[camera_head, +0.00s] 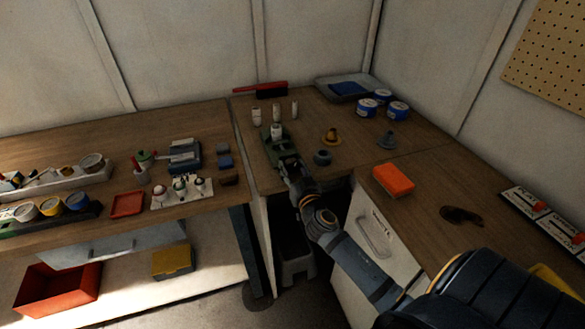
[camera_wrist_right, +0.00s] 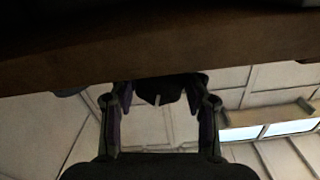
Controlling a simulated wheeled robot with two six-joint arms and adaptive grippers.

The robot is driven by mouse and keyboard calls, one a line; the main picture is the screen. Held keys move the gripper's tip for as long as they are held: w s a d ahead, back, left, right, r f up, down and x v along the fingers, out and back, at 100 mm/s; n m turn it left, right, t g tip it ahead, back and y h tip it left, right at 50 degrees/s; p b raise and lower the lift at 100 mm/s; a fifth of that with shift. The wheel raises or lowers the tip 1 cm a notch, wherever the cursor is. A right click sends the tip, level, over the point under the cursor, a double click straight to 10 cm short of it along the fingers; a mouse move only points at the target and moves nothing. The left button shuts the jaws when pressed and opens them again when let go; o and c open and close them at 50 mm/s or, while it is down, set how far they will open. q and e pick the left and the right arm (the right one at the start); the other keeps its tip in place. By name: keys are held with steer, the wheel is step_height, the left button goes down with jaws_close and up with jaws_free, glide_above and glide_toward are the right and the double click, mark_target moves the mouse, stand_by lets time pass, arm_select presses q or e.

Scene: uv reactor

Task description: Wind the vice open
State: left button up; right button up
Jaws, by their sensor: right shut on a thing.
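The green vice (camera_head: 285,149) stands at the front edge of the corner bench. A pale cylindrical piece (camera_head: 276,131) shows at its jaws; I cannot tell whether it is clamped. My right gripper (camera_head: 291,172) is at the front end of the vice, just at the bench edge. In the right wrist view the gripper (camera_wrist_right: 160,98) has its fingers on either side of a dark part, the vice handle (camera_wrist_right: 160,87), below the brown bench edge. It is shut on this part. The handle is mostly hidden by the gripper in the head view. My left gripper is out of view.
A dark round ring (camera_head: 322,157) and a yellow-brown item (camera_head: 332,136) sit right of the vice. Blue-and-white tins (camera_head: 398,109) stand behind. An orange block (camera_head: 394,180) lies on the right bench. Pale cylinders (camera_head: 257,116) stand behind the vice.

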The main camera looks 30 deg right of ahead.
steer(key=shift+f+n+b, duration=0.1)
steer(key=shift+n+b, duration=0.4)
steer(key=shift+n, duration=0.6)
steer(key=shift+d+n, duration=0.1)
steer(key=shift+n, duration=0.8)
steer(key=o, duration=1.2)
steer(key=shift+c, duration=0.2)
steer(key=shift+s, duration=0.1)
steer(key=v, duration=1.2)
